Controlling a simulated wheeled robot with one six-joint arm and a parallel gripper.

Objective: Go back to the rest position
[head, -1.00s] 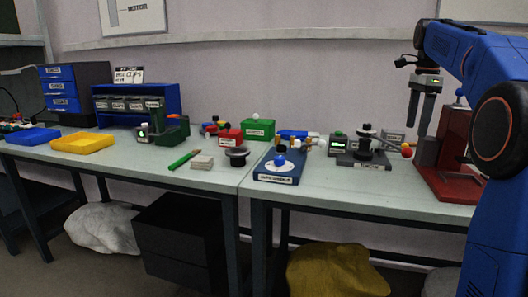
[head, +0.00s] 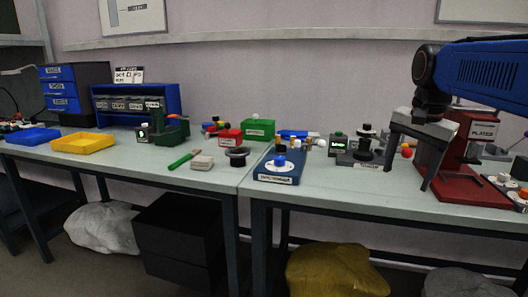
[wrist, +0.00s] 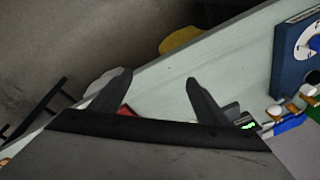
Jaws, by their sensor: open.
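My gripper (head: 406,178) is at the right in the head view, pointing down over the right table (head: 340,198). It is in front of the red press-like stand (head: 454,170) marked "PLATES". Its two fingers are spread apart with nothing between them. In the wrist view the gripper (wrist: 159,76) also shows both fingers apart and empty, with the pale tabletop behind them.
A dark fixture with a black knob (head: 364,152) stands just left of my gripper. A blue block with a white disc (head: 280,172) is further left. A tray of small parts (head: 508,192) lies at the far right. The right table's front strip is mostly clear.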

